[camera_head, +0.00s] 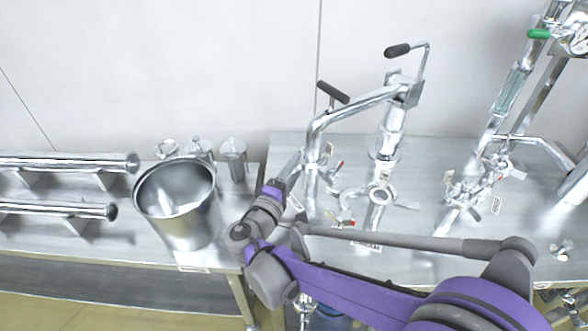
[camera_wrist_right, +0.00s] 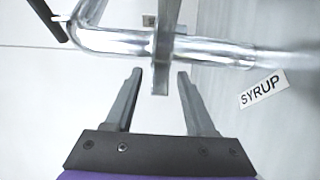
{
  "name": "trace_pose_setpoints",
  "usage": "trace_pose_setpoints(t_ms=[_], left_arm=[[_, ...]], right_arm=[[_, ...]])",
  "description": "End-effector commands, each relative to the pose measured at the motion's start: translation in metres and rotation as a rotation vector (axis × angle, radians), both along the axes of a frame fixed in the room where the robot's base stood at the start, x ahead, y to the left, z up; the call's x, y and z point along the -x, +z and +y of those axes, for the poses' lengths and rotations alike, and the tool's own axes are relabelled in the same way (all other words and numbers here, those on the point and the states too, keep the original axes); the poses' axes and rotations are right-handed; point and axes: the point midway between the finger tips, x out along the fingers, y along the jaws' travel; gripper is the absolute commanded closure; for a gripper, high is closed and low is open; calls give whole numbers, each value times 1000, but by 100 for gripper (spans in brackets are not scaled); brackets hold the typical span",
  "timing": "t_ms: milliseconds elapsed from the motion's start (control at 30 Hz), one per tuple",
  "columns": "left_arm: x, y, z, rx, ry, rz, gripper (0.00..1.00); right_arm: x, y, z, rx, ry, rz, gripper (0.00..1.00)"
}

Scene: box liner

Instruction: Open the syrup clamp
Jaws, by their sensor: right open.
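My right gripper (camera_wrist_right: 159,76) is open in the right wrist view, with its two grey fingers apart. A flat metal bar (camera_wrist_right: 164,40), perhaps the clamp's lever, crosses a shiny pipe (camera_wrist_right: 210,48) just beyond the fingertips. Its lower end reaches toward the gap, and I cannot tell whether it touches a finger. A white label reading SYRUP (camera_wrist_right: 263,88) is right of the fingers. In the head view my right gripper (camera_head: 290,166) is beside the upright pipe (camera_head: 311,178); my wrist partly hides the clamp area. My left gripper is not in view.
A metal bucket (camera_head: 180,222) and small metal vessels (camera_head: 234,160) stand on the left steel table. Pipes with black handles (camera_head: 333,92) rise above the right table (camera_head: 420,160). Several valves and another clamp (camera_head: 375,194) crowd its top. A wall stands behind.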

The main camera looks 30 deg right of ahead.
Motion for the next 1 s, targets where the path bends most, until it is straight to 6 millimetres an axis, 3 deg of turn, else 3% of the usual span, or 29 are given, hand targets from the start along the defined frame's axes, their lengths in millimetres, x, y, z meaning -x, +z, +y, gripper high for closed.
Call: trace_pose_setpoints(t_ms=[267,600,1000], left_arm=[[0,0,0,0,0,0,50],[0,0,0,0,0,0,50],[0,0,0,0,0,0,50]], right_arm=[[-1,0,-2,0,0,0,45],[-1,0,-1,0,0,0,100],[-1,0,-1,0,0,0,100]])
